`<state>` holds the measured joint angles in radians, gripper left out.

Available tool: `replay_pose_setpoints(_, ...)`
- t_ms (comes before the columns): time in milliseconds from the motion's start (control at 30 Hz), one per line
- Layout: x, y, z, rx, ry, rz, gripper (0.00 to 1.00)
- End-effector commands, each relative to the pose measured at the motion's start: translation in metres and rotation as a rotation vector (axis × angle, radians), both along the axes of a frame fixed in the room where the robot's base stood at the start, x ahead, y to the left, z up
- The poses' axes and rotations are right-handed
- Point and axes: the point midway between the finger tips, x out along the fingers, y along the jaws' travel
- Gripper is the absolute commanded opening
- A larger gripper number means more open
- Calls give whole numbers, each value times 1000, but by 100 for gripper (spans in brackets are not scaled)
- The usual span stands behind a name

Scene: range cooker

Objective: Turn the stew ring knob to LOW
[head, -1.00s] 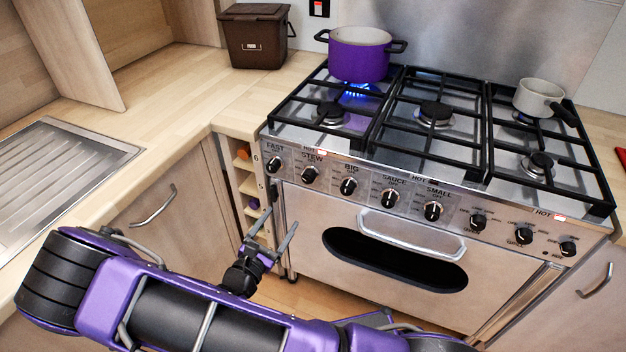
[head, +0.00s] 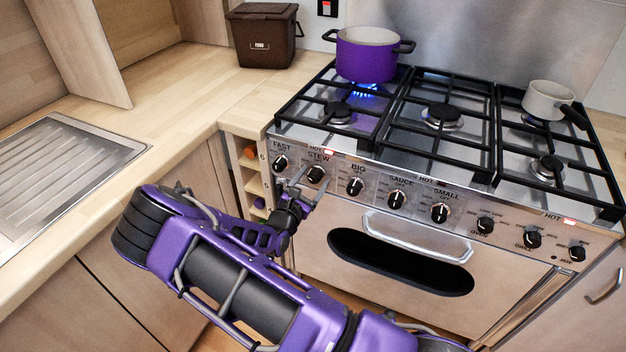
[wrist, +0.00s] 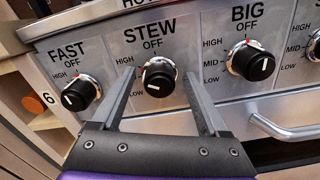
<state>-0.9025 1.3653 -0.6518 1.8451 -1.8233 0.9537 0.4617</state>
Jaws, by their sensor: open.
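The stew ring knob (head: 316,174) is a round black knob with a white mark on its face, second from left on the cooker's front panel. In the wrist view the stew knob (wrist: 159,77) sits under the words STEW and OFF, with HIGH at its upper left. Its white mark is at the lower left of its face; its exact setting is hard to read. My gripper (head: 309,187) is open in front of the knob. In the wrist view its two fingers (wrist: 159,92) appear either side of the knob; I cannot tell whether they touch it.
The fast knob (wrist: 79,92) is left of my gripper and the big knob (wrist: 251,62) right. A purple pot (head: 366,57) stands over a blue flame at the back left. A light saucepan (head: 548,100) is at the back right. The oven handle (head: 417,240) sticks out below.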

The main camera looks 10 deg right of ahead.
Motion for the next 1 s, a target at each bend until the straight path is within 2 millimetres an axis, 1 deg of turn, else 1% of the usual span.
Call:
replay_pose_setpoints(267,1,-1,0,1,1,0,78)
replay_pose_setpoints(367,1,-1,0,1,1,0,61)
replay_pose_setpoints(500,1,-1,0,1,1,0,36)
replay_pose_setpoints(667,1,-1,0,1,1,0,7)
replay_pose_setpoints(700,1,-1,0,1,1,0,0)
replay_pose_setpoints(1000,1,0,0,-18,14,0,0)
